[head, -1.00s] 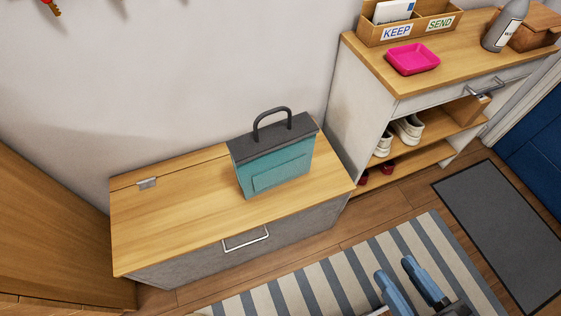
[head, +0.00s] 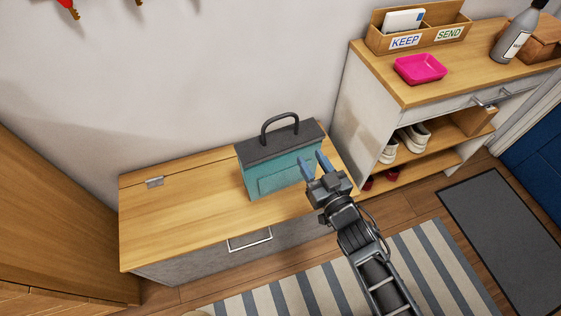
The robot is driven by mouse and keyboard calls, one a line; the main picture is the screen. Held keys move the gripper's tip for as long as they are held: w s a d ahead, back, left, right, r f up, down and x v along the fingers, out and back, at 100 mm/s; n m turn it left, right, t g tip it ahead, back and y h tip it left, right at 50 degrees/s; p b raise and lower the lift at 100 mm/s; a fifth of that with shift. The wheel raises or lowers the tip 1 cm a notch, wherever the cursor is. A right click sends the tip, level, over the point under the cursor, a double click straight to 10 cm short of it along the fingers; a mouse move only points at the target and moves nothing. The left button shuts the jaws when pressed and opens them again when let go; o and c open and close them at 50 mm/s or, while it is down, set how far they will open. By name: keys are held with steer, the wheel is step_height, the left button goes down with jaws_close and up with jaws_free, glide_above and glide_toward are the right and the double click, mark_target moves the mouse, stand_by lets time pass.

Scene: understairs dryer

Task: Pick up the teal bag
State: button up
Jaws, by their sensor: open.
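The teal bag (head: 270,176) stands upright on the wooden top of the low bench (head: 180,218). It has a dark grey top flap and a dark arched handle (head: 279,122) standing up. A front pocket shows on its teal face. My gripper (head: 314,166) is open, with two blue fingers pointing toward the bag's right end. In the picture the fingers overlap the bag's right front edge. I cannot tell whether they touch it. Nothing is between the fingers that I can make out.
A shelf unit (head: 400,82) stands to the right, with a pink tray (head: 420,69), a KEEP/SEND box (head: 418,36) and a grey bottle (head: 517,36) on top. Shoes sit on its shelves. The bench top left of the bag is clear. A striped rug (head: 290,290) lies in front.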

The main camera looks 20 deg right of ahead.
mark_target(298, 123)
steer(key=w, duration=0.4)
steer(key=w+r, duration=0.1)
steer(key=w, duration=0.1)
steer(key=shift+w+d, duration=0.1)
steer(key=shift+d, duration=0.3)
steer(key=w, duration=0.5)
steer(key=w+b, duration=0.1)
steer(key=w, duration=0.2)
steer(key=shift+a+r, duration=0.15)
steer(key=shift+r, duration=0.1)
jaws_close()
steer(key=shift+r, duration=0.1)
stand_by(0.4)
